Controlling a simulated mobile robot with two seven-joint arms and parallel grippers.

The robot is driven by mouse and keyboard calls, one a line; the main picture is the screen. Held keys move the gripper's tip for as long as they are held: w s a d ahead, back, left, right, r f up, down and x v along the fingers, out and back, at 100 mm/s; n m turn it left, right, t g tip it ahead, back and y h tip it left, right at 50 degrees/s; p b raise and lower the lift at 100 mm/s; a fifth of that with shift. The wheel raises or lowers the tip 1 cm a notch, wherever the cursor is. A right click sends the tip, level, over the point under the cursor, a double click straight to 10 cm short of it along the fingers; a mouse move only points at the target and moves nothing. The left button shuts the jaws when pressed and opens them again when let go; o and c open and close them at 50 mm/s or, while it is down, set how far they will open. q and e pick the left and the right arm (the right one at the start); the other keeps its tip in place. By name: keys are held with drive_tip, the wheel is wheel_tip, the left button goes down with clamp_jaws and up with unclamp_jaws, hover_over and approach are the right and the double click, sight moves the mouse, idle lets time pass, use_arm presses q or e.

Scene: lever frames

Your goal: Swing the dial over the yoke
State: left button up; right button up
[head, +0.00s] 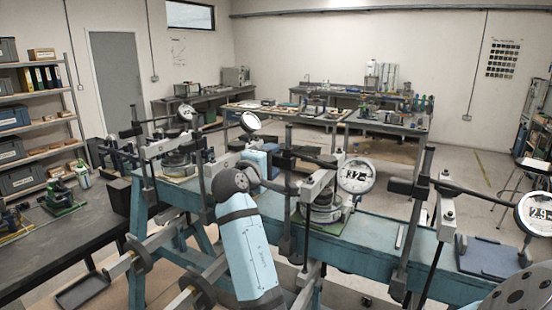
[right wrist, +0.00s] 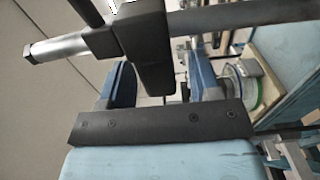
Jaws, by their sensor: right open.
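Several round white dials on dark arms stand along the blue bench (head: 380,240). One dial (head: 356,176) reads about 32 near the middle, another dial (head: 537,213) reads about 29 at the right edge, and a third dial (head: 250,122) is further back. I cannot tell which part is the yoke; a grey stacked piece (head: 325,207) sits on a green pad below the middle dial. My right gripper (head: 272,158) is beside the middle frame's dark lever. In the right wrist view my open fingers (right wrist: 162,88) stand either side of a black block (right wrist: 143,45) on a bar. My left gripper is not in view.
Upright dark posts (head: 412,230) and pale lever blocks (head: 317,184) crowd the bench. A dark table (head: 60,235) with small green devices is at the left, by shelves (head: 35,125). Other workbenches (head: 385,122) stand behind, with open floor between.

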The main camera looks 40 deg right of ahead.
drive_tip(key=shift+d, duration=0.3)
drive_tip(key=shift+w, duration=0.1)
clamp_jaws()
